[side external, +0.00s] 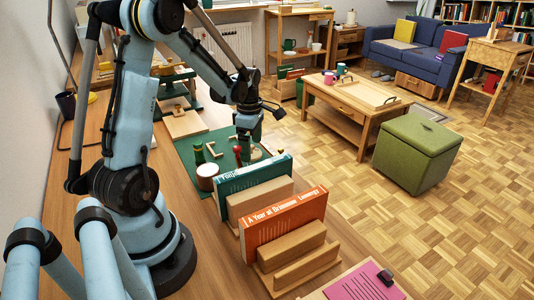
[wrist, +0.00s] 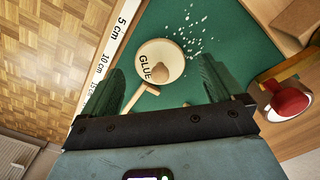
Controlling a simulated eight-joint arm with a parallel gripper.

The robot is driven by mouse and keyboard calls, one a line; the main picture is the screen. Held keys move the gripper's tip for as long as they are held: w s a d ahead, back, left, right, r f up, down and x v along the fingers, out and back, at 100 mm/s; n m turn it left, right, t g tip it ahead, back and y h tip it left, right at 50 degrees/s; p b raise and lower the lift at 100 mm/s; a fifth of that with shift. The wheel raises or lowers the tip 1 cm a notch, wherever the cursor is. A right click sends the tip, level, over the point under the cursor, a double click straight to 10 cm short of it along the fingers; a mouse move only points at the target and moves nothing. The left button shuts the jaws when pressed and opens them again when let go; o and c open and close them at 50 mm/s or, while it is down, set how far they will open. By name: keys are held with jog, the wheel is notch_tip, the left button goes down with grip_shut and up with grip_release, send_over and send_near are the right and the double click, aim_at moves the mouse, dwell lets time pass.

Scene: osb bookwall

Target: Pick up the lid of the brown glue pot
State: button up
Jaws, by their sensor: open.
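A round cream piece lettered GLUE (wrist: 172,55) lies in the wrist view on a green mat, with a small tan knob near its middle. I cannot tell how much of the brown pot is beneath it. My gripper (wrist: 166,62) is open and empty, with one dark finger on each side of the piece in the picture. In the side external view my gripper (side external: 246,137) hangs over the green mat, and it partly hides the spot below it.
A green mat (side external: 183,151) covers this part of the bench. A reddish-brown pot with a pale top (side external: 207,177) stands at its near edge. Green (side external: 253,174) and orange (side external: 284,222) books stand nearby. A ruler (wrist: 110,55) and white specks (wrist: 195,32) lie around.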

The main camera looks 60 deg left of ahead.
jog(key=shift+f, duration=0.55)
jog(key=c, duration=1.1)
